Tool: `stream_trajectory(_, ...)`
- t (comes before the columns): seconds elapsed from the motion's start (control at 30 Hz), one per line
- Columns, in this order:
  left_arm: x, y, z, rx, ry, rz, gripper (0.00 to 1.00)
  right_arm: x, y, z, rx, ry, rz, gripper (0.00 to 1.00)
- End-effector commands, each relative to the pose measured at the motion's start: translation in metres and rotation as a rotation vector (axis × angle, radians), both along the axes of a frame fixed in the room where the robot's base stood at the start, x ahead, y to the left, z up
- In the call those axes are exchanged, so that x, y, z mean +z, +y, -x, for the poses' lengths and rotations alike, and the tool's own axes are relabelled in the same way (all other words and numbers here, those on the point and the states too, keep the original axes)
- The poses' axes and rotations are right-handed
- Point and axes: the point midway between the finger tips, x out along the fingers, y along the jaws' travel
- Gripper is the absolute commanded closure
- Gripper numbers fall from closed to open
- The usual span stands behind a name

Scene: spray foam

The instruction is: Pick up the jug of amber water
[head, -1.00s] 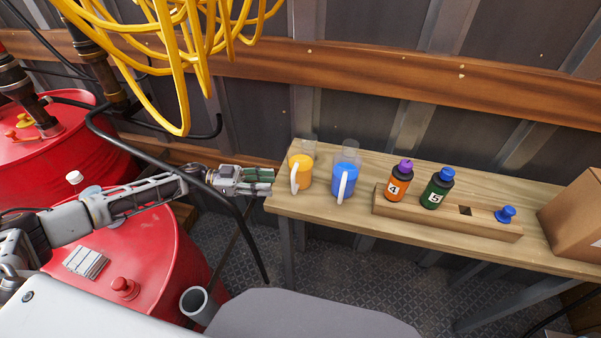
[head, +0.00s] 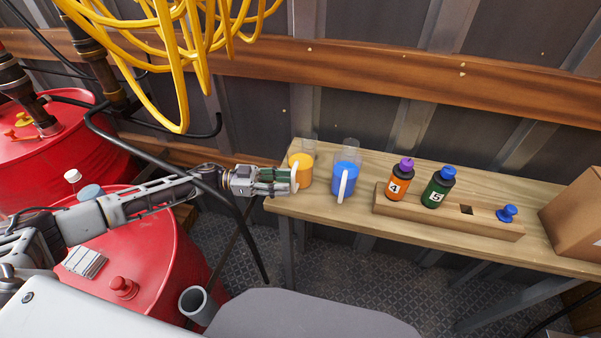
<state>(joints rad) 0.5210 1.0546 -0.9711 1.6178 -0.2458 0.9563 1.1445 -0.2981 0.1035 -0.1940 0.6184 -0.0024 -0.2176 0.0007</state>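The jug of amber water (head: 304,172) stands upright at the left end of the wooden table, its lower part orange, its upper part clear, with a white handle on its left side. My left gripper (head: 291,181) reaches in from the left, level with the jug. Its two green-grey fingers look apart, with their tips at the handle and partly over it. Whether they touch it cannot be told. My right gripper is not in view.
A similar jug of blue water (head: 346,178) stands just to the right. A wooden rack (head: 450,216) holds an orange bottle (head: 398,181), a green bottle (head: 438,187) and a blue knob (head: 507,214). A cardboard box (head: 575,212) stands at the right end. A black hose (head: 222,202) passes by my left arm.

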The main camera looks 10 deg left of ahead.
Motion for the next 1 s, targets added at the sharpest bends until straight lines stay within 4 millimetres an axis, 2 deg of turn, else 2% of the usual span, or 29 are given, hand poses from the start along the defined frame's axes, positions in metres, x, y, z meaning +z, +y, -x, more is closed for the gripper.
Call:
stream_trajectory(0.13, -0.004, -0.015, -0.003, -0.002, -0.002, 0.002, 0.63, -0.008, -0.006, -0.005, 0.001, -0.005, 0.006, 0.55)
stream_trajectory(0.33, -0.003, -0.033, -0.006, -0.001, 0.0, 0.001, 0.63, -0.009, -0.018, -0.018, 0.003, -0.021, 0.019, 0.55)
stream_trajectory(0.57, -0.003, -0.036, -0.006, 0.001, 0.0, -0.001, 0.63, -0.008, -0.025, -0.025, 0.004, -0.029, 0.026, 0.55)
stream_trajectory(0.87, -0.003, -0.036, -0.006, 0.0, 0.0, 0.0, 0.63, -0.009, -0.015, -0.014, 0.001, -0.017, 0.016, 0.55)
stream_trajectory(1.0, -0.003, -0.036, -0.006, 0.0, 0.0, 0.0, 0.8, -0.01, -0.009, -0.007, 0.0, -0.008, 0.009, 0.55)
